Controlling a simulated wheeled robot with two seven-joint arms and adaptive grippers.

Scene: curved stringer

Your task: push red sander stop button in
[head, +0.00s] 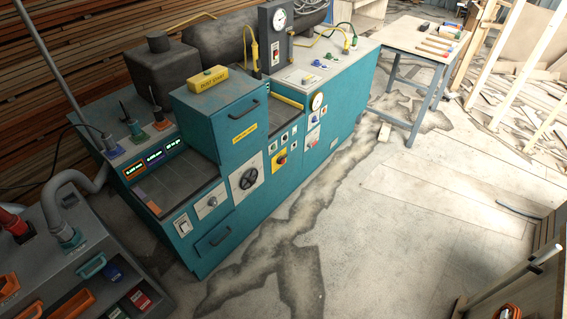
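A teal sander-like machine (250,205) stands across the middle of the head view. Its front has several small controls. A yellow plate with a red-orange knob (281,159) sits near the middle of the front. A white panel with small red marks (311,141) is to its right. A grey box with a gauge on top has a small red control (275,47). The labels are too small to read, so I cannot tell which control is the sander stop button, or whether it is in or out. Neither of my grippers is in view.
A grey cabinet (85,255) with hoses and coloured handles stands at the lower left. A workbench (400,38) with hand tools is at the upper right. Timber frames (520,50) lean beyond it. The cracked concrete floor (400,230) in front of the machine is clear.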

